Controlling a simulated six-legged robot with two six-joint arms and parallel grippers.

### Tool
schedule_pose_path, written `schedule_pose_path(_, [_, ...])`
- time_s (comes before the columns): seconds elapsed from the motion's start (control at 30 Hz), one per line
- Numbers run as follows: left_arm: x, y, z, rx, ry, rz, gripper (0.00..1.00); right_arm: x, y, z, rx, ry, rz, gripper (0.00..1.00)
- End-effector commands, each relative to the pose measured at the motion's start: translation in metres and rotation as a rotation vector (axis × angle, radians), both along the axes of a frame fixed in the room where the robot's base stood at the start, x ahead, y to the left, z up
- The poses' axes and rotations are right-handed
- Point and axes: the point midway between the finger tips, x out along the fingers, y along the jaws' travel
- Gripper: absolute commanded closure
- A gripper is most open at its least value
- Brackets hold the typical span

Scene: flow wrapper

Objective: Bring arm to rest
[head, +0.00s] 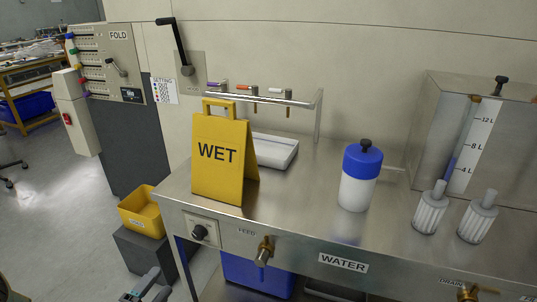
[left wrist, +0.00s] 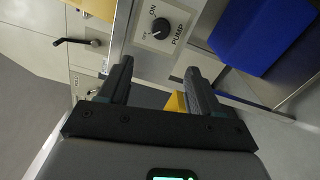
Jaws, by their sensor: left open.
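My left gripper (head: 146,284) shows at the bottom edge of the head view, in front of and below the left end of the steel bench (head: 290,215). In the left wrist view its two dark fingers (left wrist: 157,70) are spread apart with nothing between them. Beyond the fingertips is the black pump knob (left wrist: 161,28) on its pale plate, labelled ON and PUMP. The gripper is apart from the knob. The same knob (head: 199,232) shows on the bench front in the head view. My right gripper is in neither view.
A yellow WET sign (head: 220,155), a blue-capped bottle (head: 360,178) and two filter cartridges (head: 430,208) stand on the bench. A yellow bin (head: 142,212) sits on a dark block at left. A blue container (head: 255,275) is under the bench. Open floor lies at left.

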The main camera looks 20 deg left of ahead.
Motion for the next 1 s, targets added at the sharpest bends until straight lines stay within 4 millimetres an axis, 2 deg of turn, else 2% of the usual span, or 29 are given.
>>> schedule_pose_path(0.07, [0.007, -0.014, 0.003, -0.005, -0.01, -0.037, 0.36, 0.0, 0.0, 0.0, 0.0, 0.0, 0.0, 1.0])
schedule_pose_path(0.13, [0.019, -0.043, 0.003, -0.024, -0.019, -0.11, 0.36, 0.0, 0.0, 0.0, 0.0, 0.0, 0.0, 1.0])
schedule_pose_path(0.17, [0.025, -0.061, 0.003, -0.038, -0.022, -0.154, 0.36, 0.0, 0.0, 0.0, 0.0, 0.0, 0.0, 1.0])
schedule_pose_path(0.2, [0.033, -0.089, 0.001, -0.061, -0.02, -0.215, 0.36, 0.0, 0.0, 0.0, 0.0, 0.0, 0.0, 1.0])
schedule_pose_path(0.27, [0.044, -0.135, -0.014, -0.091, 0.038, -0.291, 0.36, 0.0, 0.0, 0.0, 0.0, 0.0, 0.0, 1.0])
schedule_pose_path(0.3, [0.048, -0.164, -0.033, -0.064, 0.112, -0.329, 0.36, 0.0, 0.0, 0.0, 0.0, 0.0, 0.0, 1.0])
schedule_pose_path(0.37, [0.046, -0.201, -0.066, 0.039, 0.238, -0.384, 0.36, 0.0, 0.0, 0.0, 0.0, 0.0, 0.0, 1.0])
schedule_pose_path(0.4, [0.038, -0.222, -0.091, 0.132, 0.329, -0.429, 0.36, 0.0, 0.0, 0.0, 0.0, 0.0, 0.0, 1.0])
schedule_pose_path(0.47, [0.02, -0.245, -0.127, 0.287, 0.465, -0.507, 0.36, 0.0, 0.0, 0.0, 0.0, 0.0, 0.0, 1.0])
schedule_pose_path(0.5, [0.005, -0.256, -0.149, 0.393, 0.551, -0.569, 0.36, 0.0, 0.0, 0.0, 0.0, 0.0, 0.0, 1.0])
schedule_pose_path(0.6, [-0.038, -0.264, -0.191, 0.62, 0.733, -0.729, 0.36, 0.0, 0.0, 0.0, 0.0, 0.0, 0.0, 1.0])
schedule_pose_path(0.73, [-0.085, -0.256, -0.218, 0.791, 0.889, -0.919, 0.36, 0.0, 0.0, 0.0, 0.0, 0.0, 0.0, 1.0])
schedule_pose_path(0.83, [-0.112, -0.251, -0.225, 0.881, 0.938, -1.073, 0.36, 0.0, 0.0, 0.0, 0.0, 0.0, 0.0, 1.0])
schedule_pose_path(0.93, [-0.13, -0.252, -0.226, 0.975, 0.903, -1.243, 0.36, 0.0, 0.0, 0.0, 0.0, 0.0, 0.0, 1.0])
schedule_pose_path(0.97, [-0.13, -0.252, -0.218, 1.004, 0.877, -1.264, 0.36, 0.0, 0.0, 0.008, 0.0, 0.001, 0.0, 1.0])
schedule_pose_path(1.0, [-0.129, -0.252, -0.197, 0.998, 0.881, -1.256, 0.36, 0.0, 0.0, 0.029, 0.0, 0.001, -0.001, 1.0])
